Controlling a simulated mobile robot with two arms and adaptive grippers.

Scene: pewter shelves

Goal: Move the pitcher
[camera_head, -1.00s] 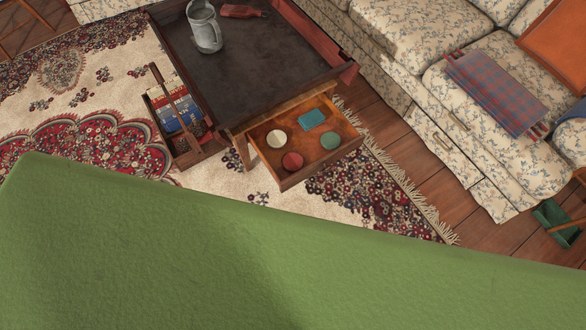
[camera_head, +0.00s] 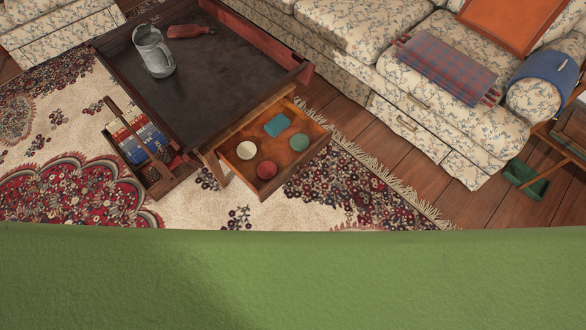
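The pitcher (camera_head: 154,55) is a grey metal jug with a handle. It stands upright on the dark coffee table (camera_head: 200,95), toward the table's left side. Neither of my grippers shows in the head view, so I cannot tell their state. Nothing touches the pitcher.
A red-brown object (camera_head: 190,31) lies beside the pitcher. An open drawer (camera_head: 300,157) juts from the table, holding several small items. A wooden carrier (camera_head: 163,188) with books stands on the rug (camera_head: 240,205). A floral sofa (camera_head: 350,40) runs behind. A green surface (camera_head: 290,275) fills the foreground.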

